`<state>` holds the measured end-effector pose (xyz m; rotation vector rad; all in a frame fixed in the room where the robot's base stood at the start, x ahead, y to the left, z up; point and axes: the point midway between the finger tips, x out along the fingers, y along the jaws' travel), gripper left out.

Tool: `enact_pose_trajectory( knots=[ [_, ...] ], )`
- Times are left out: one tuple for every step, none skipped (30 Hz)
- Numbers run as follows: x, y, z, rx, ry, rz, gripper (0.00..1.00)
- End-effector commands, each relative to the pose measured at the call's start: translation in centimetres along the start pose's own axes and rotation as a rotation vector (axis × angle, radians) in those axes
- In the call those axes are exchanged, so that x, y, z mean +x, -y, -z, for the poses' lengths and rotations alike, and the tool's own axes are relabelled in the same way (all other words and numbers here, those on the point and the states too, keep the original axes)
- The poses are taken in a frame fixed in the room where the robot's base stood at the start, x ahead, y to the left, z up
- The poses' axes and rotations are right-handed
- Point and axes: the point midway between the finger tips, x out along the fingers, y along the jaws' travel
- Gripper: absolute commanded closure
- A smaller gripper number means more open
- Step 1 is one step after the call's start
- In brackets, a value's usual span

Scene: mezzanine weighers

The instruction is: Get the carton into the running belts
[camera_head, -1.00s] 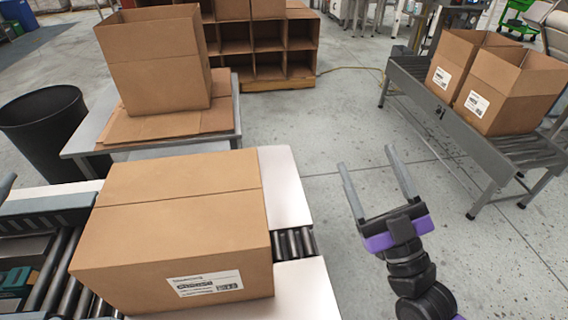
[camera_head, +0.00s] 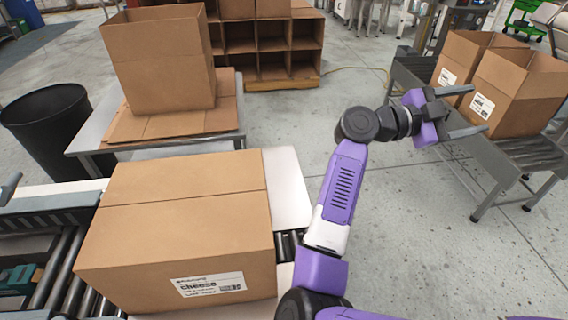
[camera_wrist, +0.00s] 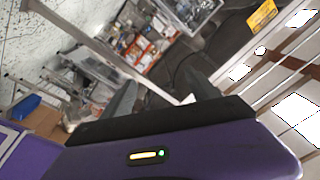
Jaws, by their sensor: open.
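A closed brown carton (camera_head: 180,225) with a white label reading "cheese" sits on the roller conveyor (camera_head: 60,275) in the head view, at the lower left. Its top flaps meet along a seam. My gripper (camera_head: 465,112) is open and empty, reaching out to the right, away from the carton. Its fingers show near the open boxes on the grey roller stand; I cannot tell whether they touch. In the wrist view my gripper (camera_wrist: 160,95) shows two separate dark fingers with nothing between them. The carton is not visible there.
Two open boxes (camera_head: 520,95) stand on a grey roller stand (camera_head: 535,152) at the right. A tall open box (camera_head: 165,65) stands on flattened cardboard on a table (camera_head: 95,140), beside a black bin (camera_head: 50,130). A cardboard shelf (camera_head: 285,45) stands behind. The floor between is clear.

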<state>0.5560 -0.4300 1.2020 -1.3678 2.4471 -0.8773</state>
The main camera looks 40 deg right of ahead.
Motion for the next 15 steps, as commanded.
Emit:
enact_pose_trajectory(
  knots=[
    [-0.6,-0.6,-1.7,-0.017,0.083,-0.077,0.31],
    [-1.1,-1.1,-2.8,-0.033,0.133,-0.119,0.31],
    [-1.8,-1.7,-4.3,-0.055,0.201,-0.175,0.31],
    [-2.6,-2.1,-5.4,-0.073,0.256,-0.214,0.31],
    [-3.4,-2.5,-6.5,-0.091,0.312,-0.252,0.31],
    [-4.8,-3.0,-8.0,-0.116,0.390,-0.299,0.31],
    [-6.0,-3.3,-9.0,-0.136,0.451,-0.331,0.31],
    [-7.3,-3.6,-10.0,-0.156,0.513,-0.363,0.31],
    [-9.2,-3.9,-11.4,-0.182,0.599,-0.401,0.31],
    [-10.8,-4.1,-12.3,-0.203,0.666,-0.426,0.31],
    [-12.5,-4.2,-13.1,-0.225,0.734,-0.450,0.31],
    [-15.0,-4.2,-14.1,-0.252,0.826,-0.478,0.31],
    [-16.9,-4.2,-14.7,-0.273,0.898,-0.495,0.31],
    [-18.9,-4.1,-15.3,-0.295,0.970,-0.511,0.31],
    [-21.6,-4.0,-15.8,-0.322,1.063,-0.526,0.31]
  ],
)
